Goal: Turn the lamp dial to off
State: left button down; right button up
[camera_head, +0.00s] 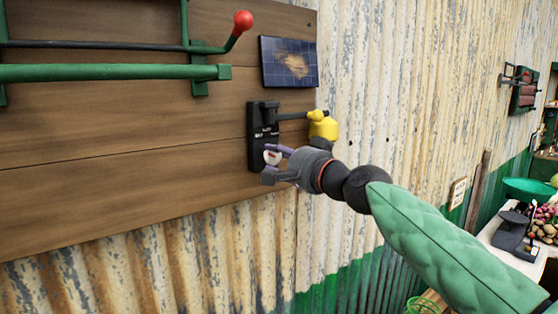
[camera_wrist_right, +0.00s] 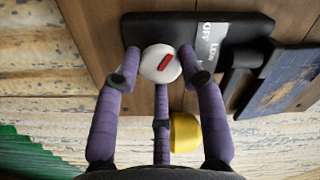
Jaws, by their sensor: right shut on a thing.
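The lamp dial (camera_head: 272,158) is a round white knob with a red mark, low on a black upright panel (camera_head: 256,148) on the wooden board. In the right wrist view the dial (camera_wrist_right: 152,70) shows its red bar slanting. My right gripper (camera_head: 276,156) is shut on the dial. Its purple fingers sit on both sides of the knob in the wrist view (camera_wrist_right: 160,66), with a third finger below. A yellow lamp (camera_head: 324,127) hangs from a black arm beside the panel. My left gripper is not in view.
A solar panel (camera_head: 289,62) is fixed above the black panel. A green rail (camera_head: 110,73) and a lever with a red knob (camera_head: 243,20) are at upper left. A counter with a scale (camera_head: 515,232) stands at far right. Corrugated wall lies behind my arm.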

jog(key=shift+d, duration=0.1)
jog(key=o, duration=1.1)
jog(key=shift+w, duration=0.15)
jog(key=v, duration=1.2)
